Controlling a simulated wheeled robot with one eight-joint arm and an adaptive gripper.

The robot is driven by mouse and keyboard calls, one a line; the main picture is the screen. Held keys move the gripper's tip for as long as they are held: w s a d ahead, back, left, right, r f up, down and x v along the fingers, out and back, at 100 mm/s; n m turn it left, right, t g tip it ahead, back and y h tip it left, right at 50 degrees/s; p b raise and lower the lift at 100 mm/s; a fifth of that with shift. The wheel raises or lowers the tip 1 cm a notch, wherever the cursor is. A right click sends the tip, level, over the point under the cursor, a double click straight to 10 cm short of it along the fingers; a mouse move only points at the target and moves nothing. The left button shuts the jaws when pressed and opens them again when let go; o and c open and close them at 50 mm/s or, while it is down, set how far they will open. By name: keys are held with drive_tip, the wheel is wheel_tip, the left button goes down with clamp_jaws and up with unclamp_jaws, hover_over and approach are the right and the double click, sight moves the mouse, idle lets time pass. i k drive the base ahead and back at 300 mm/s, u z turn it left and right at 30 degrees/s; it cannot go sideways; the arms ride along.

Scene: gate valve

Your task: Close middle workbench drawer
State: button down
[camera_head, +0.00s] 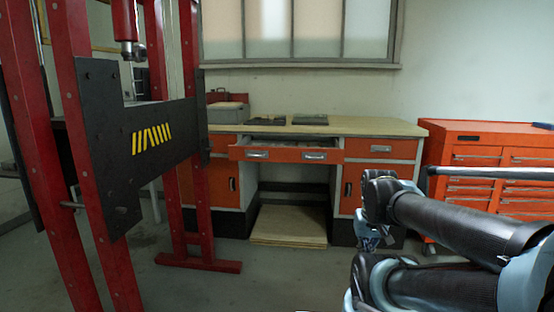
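The workbench (400,127) stands against the back wall, with a light wooden top and orange fronts. Its middle drawer (285,155) is pulled out toward me, and its front has two metal handles. The inside of the drawer shows a little behind its front. My black and light-blue arm comes in from the right, well nearer to me than the bench and apart from the drawer. The gripper's fingers cannot be made out here.
A red press frame (95,160) with a black plate stands at the left, in front of the bench's left end. An orange tool cabinet (480,150) stands right of the bench. A board (290,225) lies under the drawer. The floor before the bench is clear.

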sight(330, 151)
drive_tip(key=z, duration=0.05)
drive_tip(key=i, duration=1)
drive_tip(key=u, duration=0.05)
